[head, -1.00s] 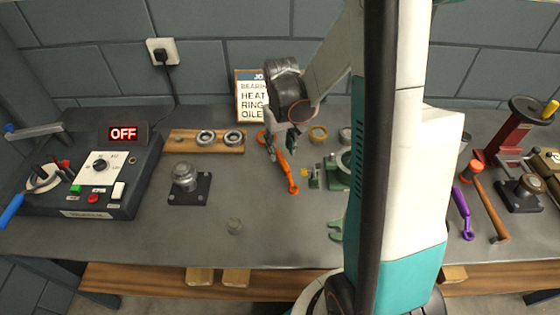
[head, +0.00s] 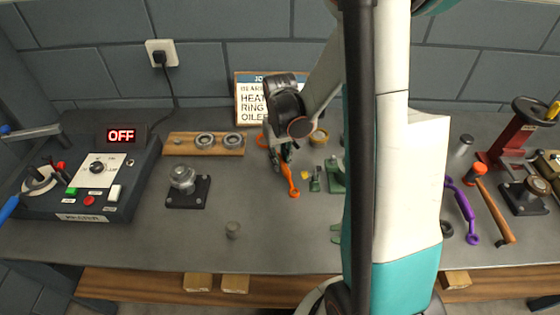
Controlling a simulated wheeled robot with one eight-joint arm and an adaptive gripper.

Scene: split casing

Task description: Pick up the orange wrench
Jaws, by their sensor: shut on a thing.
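The orange wrench (head: 291,181) lies on the grey bench, its near ring end pointing toward the front. Its upper handle is hidden by my gripper (head: 280,160), which is low over the bench and shut on it. Part of the wrench's far end shows as orange to the left of my gripper. I cannot see any clear gap between the wrench and the bench.
A wooden board with bearing rings (head: 205,143) and a metal fixture (head: 184,182) lie to the left. A green vise (head: 336,176) stands close to the right. A purple wrench (head: 463,209) and a hammer (head: 494,206) lie further right. The front middle is mostly clear.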

